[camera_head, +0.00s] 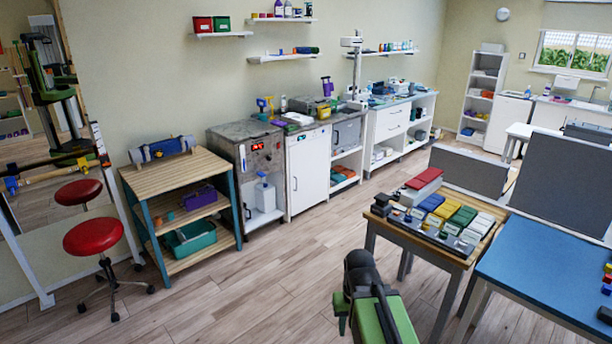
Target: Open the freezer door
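A white upright door (307,172) fronts a cabinet under the counter along the back wall. It looks shut, with a thin handle on its left side and a small display near its top; it may be the freezer. To its left stands a unit (250,168) with a red lit display and a white bottle low inside; I cannot tell whether clear glass covers it. My gripper (362,272), dark with green parts behind it, is at the bottom centre, far from both and touching nothing visible. Its fingertips are not clear.
A wooden shelf table (178,158) and a red stool (91,237) stand at the left. A wooden table (384,226) with coloured boxes and a blue-topped table (556,272) stand at the right. Open wood floor (270,280) lies between me and the counter.

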